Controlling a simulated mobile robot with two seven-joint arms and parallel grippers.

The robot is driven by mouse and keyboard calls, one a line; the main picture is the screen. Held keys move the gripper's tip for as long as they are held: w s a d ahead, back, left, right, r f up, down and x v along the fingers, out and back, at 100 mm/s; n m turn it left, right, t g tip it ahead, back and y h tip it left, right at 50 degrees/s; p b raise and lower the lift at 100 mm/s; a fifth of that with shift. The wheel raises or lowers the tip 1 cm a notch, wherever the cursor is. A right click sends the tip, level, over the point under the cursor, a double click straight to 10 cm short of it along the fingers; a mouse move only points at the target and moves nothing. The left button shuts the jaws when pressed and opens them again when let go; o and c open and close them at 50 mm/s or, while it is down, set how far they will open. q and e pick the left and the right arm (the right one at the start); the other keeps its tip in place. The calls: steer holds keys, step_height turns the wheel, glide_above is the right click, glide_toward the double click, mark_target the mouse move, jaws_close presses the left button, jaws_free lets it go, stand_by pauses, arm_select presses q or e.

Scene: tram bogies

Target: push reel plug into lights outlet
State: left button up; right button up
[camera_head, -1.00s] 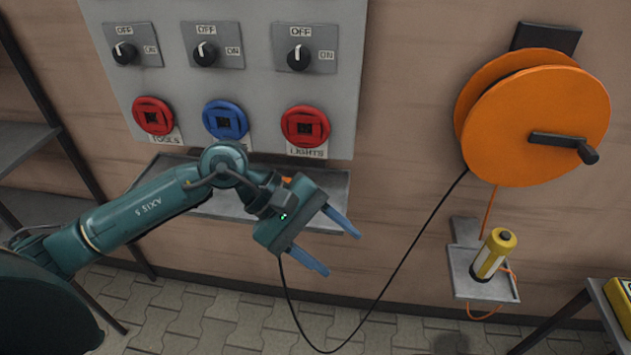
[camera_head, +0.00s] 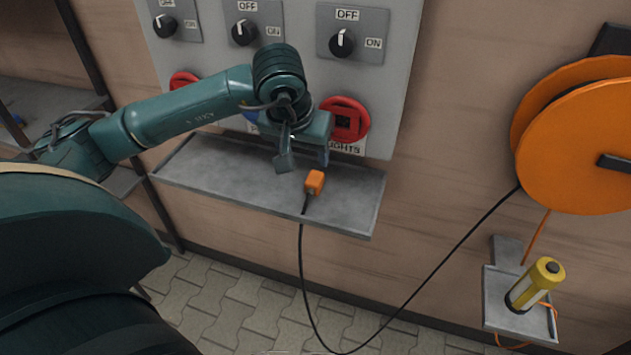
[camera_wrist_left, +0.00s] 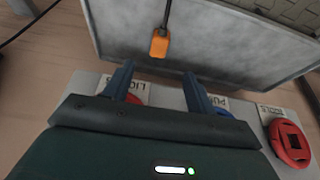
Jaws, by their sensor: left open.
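The reel plug (camera_head: 314,182) is a small orange block on the grey shelf (camera_head: 240,182), with its black cable running over the front edge. It also shows in the left wrist view (camera_wrist_left: 159,43). The lights outlet (camera_head: 345,120) is a red ring with a dark square socket on the panel, partly hidden by my left gripper. My left gripper (camera_head: 304,160) is open and empty above the shelf, fingers pointing down, close to the plug but apart from it. In the left wrist view its blue fingertips (camera_wrist_left: 159,70) stand either side of the plug's line. My right gripper is not in view.
The grey panel (camera_head: 395,70) carries switches above the outlets; the blue outlet is mostly hidden by my arm. An orange cable reel (camera_head: 575,150) hangs at right. A yellow lamp (camera_head: 535,285) stands on a small ledge below it. The cable hangs in a loop beneath the shelf.

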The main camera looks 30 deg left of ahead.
arm_select(q)
glide_above(313, 180)
steer(key=s, duration=0.3)
steer(key=f, duration=0.6)
steer(key=shift+w+d, duration=0.25)
steer(key=shift+d, duration=0.1)
steer(key=p+x, duration=0.1)
steer(key=x, duration=0.4)
steer(key=shift+w, duration=0.15)
steer(key=shift+c, duration=0.5)
steer(key=c, duration=0.9)
